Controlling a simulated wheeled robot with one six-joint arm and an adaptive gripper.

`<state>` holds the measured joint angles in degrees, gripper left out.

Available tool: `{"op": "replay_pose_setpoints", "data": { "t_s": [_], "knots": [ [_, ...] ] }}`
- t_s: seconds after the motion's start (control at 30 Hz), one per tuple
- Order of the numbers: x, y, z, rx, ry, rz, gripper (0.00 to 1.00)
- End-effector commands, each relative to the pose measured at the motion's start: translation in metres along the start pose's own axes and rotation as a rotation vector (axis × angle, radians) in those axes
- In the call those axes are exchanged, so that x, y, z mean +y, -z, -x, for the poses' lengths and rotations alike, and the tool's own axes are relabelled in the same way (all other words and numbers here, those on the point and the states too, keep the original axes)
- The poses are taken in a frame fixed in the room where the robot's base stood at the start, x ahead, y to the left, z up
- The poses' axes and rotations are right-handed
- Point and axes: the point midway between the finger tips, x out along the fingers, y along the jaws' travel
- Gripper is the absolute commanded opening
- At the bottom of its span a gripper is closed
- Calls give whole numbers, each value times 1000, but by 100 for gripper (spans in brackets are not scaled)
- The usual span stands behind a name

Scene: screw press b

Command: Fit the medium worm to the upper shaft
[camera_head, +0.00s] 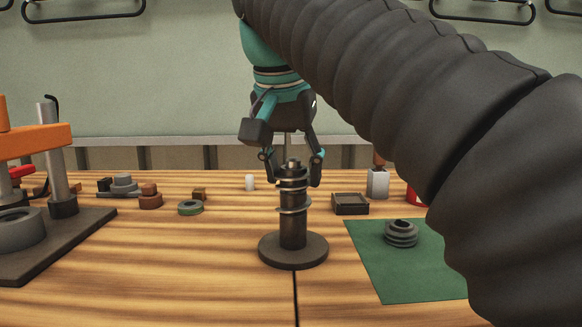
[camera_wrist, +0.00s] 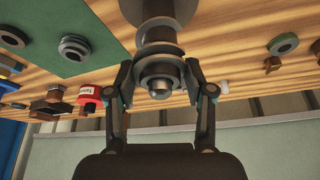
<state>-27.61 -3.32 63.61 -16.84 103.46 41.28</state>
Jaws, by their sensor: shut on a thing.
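A dark upright shaft on a round base (camera_head: 293,250) stands at the middle of the bench. A dark worm with thin projecting threads (camera_head: 292,184) is around the upper part of the shaft, whose tip shows above it. My gripper (camera_head: 292,170) comes down from above and is shut on this worm, one finger on each side. In the wrist view the worm (camera_wrist: 160,69) sits around the shaft, between the fingers of my gripper (camera_wrist: 160,75). I cannot tell whether it is fully seated. Another worm, grey and squat (camera_head: 401,234), lies on the green mat (camera_head: 400,280).
An orange-topped press (camera_head: 35,140) stands at the left. A green-rimmed ring (camera_head: 190,208), small blocks and a white peg (camera_head: 249,182) lie behind left. A dark tray (camera_head: 350,204) and a red can (camera_wrist: 89,95) are behind right. The front left bench is clear.

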Motion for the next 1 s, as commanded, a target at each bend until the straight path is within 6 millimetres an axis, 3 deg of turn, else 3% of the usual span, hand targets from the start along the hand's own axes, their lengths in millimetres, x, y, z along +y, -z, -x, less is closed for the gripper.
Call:
{"op": "replay_pose_setpoints", "data": {
  "t_s": [0.1,0.13,0.23,0.67,1.0],
  "knots": [
    [0,0,1,1,1,0,3],
    [0,0,1,1,1,0,56],
    [0,0,1,1,1,0,80],
    [0,0,4,1,1,0,82],
    [-1,-4,33,2,3,2,82]
  ]
}}
